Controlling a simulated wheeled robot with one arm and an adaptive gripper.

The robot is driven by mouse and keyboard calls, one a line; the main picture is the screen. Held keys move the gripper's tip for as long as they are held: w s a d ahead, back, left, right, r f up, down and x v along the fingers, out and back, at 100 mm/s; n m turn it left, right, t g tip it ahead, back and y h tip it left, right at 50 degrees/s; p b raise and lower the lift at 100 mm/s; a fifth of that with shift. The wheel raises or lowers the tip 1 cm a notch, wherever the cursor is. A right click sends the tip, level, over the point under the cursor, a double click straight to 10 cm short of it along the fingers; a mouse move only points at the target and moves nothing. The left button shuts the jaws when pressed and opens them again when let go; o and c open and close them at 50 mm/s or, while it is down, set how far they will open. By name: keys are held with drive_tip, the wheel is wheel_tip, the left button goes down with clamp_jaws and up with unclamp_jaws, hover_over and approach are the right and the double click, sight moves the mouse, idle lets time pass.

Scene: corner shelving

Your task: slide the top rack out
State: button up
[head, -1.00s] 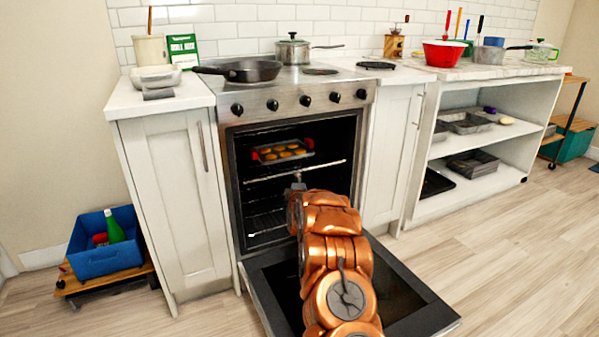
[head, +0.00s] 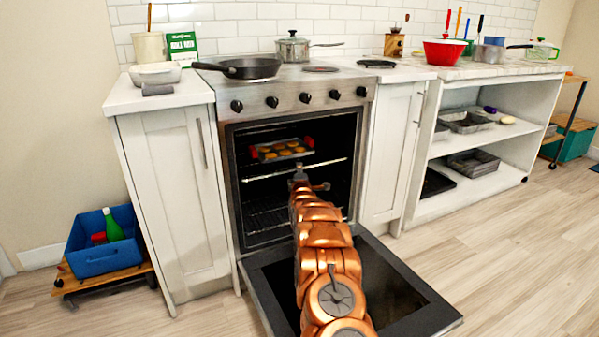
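The oven (head: 232,190) stands open, its door (head: 425,310) folded down in front. The top rack (head: 262,177) shows as a bright front bar across the cavity, inside the oven. A baking tray (head: 283,154) with several round golden cookies and red end grips sits above that bar. A lower rack (head: 266,216) is farther down. My gripper (head: 309,181) is at the oven opening, in front of the top rack's bar, right of its middle. It hides part of the bar. Its fingers are too small and dark to tell whether they are open or touch the rack.
A black skillet (head: 248,68) and a steel pot (head: 293,47) stand on the stovetop. White cabinets flank the oven (head: 170,210). A blue crate (head: 104,245) on a low wooden trolley is at the left. The floor at the right is clear.

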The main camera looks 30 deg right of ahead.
drive_tip(key=shift+b+x, duration=0.3)
drive_tip(key=shift+x, duration=0.95)
drive_tip(key=shift+c, duration=0.3)
clamp_jaws()
